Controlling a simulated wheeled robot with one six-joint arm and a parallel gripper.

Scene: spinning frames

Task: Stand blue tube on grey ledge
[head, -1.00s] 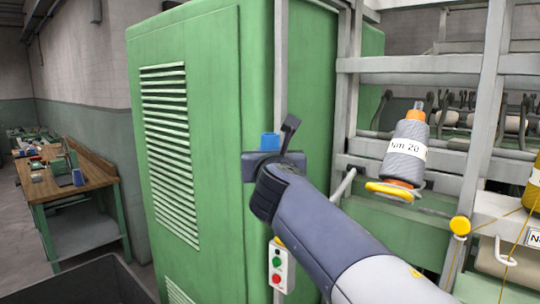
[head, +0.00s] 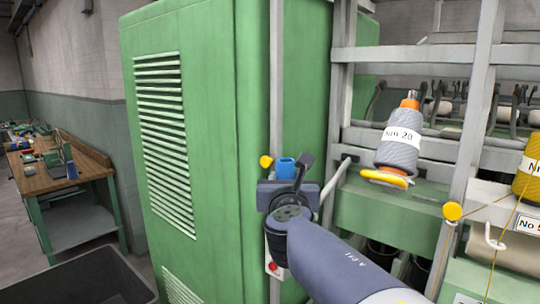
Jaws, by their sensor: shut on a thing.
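My gripper (head: 287,181) is seen from behind, in front of the right edge of the green cabinet. It is shut on the blue tube (head: 285,167), whose open top end shows above the dark gripper body. The tube looks about upright; its lower part and the fingertips are hidden behind the gripper. I cannot pick out for sure which surface is the grey ledge; grey rails of the machine frame run to the right of the gripper.
The green cabinet (head: 195,120) fills the left middle. A yellow knob (head: 266,161) shows just left of the tube. A wooden bench (head: 62,172) and a dark bin (head: 95,278) are at left.

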